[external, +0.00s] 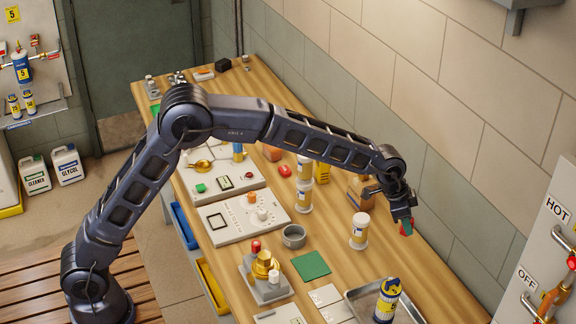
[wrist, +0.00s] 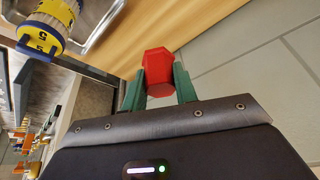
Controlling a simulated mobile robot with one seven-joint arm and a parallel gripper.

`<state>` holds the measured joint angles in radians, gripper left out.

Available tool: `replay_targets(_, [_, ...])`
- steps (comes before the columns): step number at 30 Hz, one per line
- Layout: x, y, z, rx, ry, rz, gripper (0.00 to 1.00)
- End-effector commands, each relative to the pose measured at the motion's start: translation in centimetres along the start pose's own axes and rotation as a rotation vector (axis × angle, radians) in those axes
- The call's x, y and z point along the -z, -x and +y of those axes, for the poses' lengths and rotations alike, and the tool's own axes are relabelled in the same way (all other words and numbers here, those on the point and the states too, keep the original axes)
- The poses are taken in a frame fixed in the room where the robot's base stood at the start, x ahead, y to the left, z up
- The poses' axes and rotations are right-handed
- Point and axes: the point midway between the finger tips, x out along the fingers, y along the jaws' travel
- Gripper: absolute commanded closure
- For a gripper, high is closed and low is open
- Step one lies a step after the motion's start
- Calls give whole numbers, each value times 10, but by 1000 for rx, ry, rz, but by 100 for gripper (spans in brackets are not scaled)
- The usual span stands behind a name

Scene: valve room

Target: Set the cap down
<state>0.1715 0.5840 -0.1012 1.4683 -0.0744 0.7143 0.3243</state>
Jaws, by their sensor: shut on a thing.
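A red faceted cap (wrist: 157,68) sits between the two green fingers of my gripper (wrist: 159,82) in the wrist view. My gripper is shut on it. Only a small red part of the cap (external: 405,229) shows there, mostly hidden by the fingers. The cap appears held above the bench; the exact gap below it cannot be told.
A metal tray (external: 355,293) holds a blue-and-yellow container (external: 387,301) at the near end. A green square mat (external: 311,265), a grey cup (external: 293,236) and a brass valve fitting (external: 264,265) stand left of my gripper. The tiled wall (external: 460,185) is close on the right.

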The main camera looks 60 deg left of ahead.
Motion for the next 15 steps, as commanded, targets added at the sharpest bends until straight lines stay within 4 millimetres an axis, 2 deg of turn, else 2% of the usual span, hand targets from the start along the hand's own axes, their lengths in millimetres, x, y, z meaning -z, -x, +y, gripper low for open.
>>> replay_targets(3, [-11, -26, 0, -1, 1, -4, 93])
replay_targets(15, [-43, -103, 0, -2, 0, -2, 93])
